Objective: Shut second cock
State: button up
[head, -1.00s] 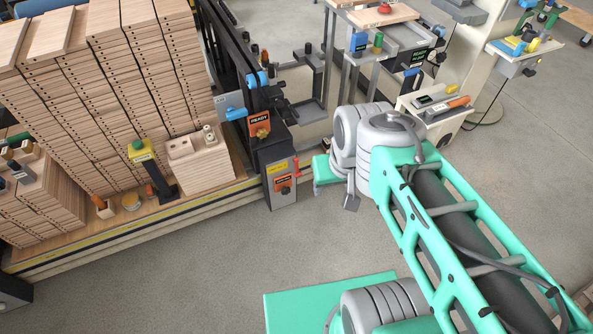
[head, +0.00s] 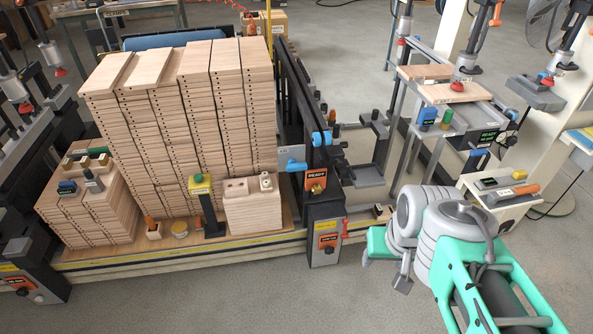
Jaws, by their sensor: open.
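A small red lever (head: 345,228) stands on the right side of the grey control box (head: 326,243) at the right end of the long bench. It may be a cock, but I cannot tell which cock is the second or how it is set. My gripper (head: 403,281) shows only in part at the end of my bent arm, right of the box and apart from it. A grey finger hangs down below the round wrist joints, and the jaws hold nothing that I can see. The rest of the gripper is hidden behind my arm.
Tall stacks of drilled wooden boards (head: 185,110) fill the bench behind a yellow-striped front edge (head: 185,247). Another box with an orange label (head: 22,283) stands at the far left. A drilling station (head: 455,93) stands at the right. The floor in front is clear.

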aim_at(292, 166)
jog(key=u, duration=0.5)
jog(key=k, duration=1.1)
jog(key=z, duration=0.3)
jog(key=i, duration=0.8)
jog(key=u, duration=0.55)
jog(key=i, duration=0.8)
jog(key=u, duration=0.9)
